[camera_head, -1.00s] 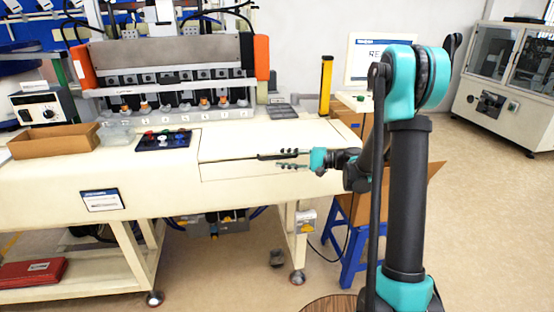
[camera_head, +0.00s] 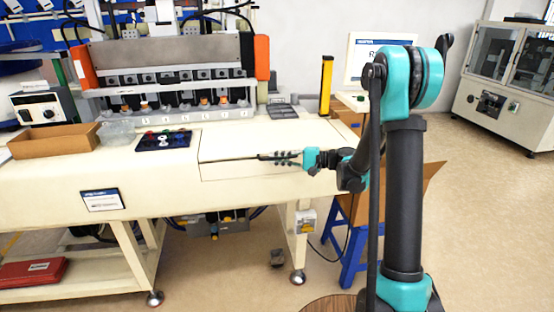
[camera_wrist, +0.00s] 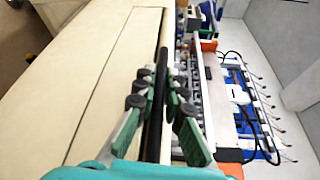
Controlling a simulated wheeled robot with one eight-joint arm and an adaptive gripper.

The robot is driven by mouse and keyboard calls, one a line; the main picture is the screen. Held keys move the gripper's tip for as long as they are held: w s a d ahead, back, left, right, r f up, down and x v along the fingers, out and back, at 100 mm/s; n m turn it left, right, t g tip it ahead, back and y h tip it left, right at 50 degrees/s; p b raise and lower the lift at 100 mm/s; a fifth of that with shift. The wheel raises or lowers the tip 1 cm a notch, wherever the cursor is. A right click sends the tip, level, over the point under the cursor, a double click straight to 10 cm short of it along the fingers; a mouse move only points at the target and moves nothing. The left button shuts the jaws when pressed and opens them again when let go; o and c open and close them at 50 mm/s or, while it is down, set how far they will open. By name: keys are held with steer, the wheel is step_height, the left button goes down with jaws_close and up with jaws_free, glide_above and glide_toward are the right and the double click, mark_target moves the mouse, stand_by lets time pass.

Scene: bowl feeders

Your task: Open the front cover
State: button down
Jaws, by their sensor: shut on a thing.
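The front cover (camera_head: 240,171) is a cream panel outlined by thin seams on the front of the bench-like machine, and it looks closed. A dark handle bar (camera_head: 228,159) runs along its upper edge. My gripper (camera_head: 278,158) reaches in from the right and is shut on the bar near its right part. In the wrist view the bar (camera_wrist: 162,55) passes between the green and grey fingers of my gripper (camera_wrist: 155,88), with the pale cover (camera_wrist: 115,85) to its left. The fingers hide a short length of the bar.
A black control panel (camera_head: 167,140) with buttons and a cardboard tray (camera_head: 55,142) sit on the machine top. The press unit (camera_head: 170,75) stands behind. A yellow post (camera_head: 326,84) and a blue stool (camera_head: 352,240) are near the right end.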

steer(key=shift+r, duration=0.1)
steer(key=w+a+r+m+g+h, duration=0.1)
steer(key=w+r+m, duration=0.2)
steer(key=r, duration=0.7)
steer(key=w+a+r+m+g+h, duration=0.1)
steer(key=w+r+m, duration=0.2)
steer(key=r, duration=0.6)
steer(key=w+a+r+m+g, duration=0.1)
steer(key=w+a+r, duration=0.1)
steer(key=w+r, duration=0.3)
steer(key=w+a+r+m+g+h, duration=0.1)
steer(key=w+a+r+m, duration=0.1)
steer(key=w+r, duration=0.4)
steer(key=shift+w+a+h, duration=0.15)
steer(key=shift+w+h, duration=0.15)
steer(key=shift+w, duration=2.1)
steer(key=shift+r, duration=0.1)
steer(key=c, duration=1.6)
jaws_free()
